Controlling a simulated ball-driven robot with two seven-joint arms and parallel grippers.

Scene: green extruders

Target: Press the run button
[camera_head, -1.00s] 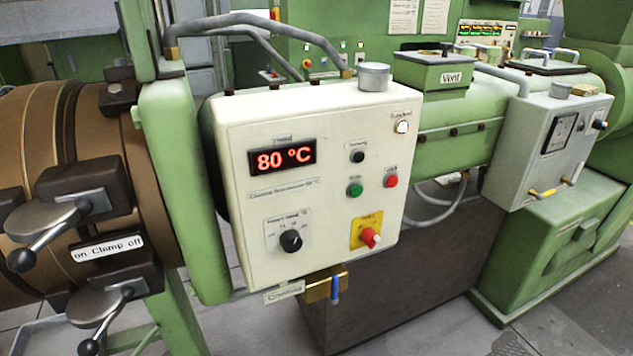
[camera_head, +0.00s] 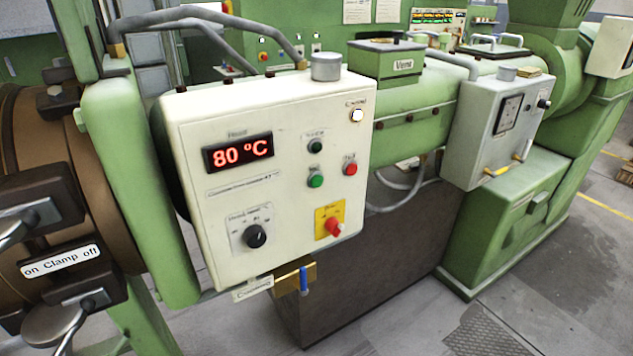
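A cream control box (camera_head: 290,215) faces me near the middle of the view, with a red display (camera_head: 238,152) reading 80 °C. A green button (camera_head: 315,181) sits on its face, with a small dark button (camera_head: 315,146) above it and a red button (camera_head: 350,169) to its right. The small labels by these buttons are too blurred to read surely, so I cannot tell which one is the run button. A black knob (camera_head: 255,236) and a red switch on a yellow plate (camera_head: 333,227) are lower down. Neither of my grippers is in view.
Clamp levers (camera_head: 60,325) stick out at the lower left. A blue-handled valve (camera_head: 304,280) hangs under the box. A grey box with a gauge (camera_head: 500,130) stands to the right on the green machine. Grey floor (camera_head: 540,290) is open at the lower right.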

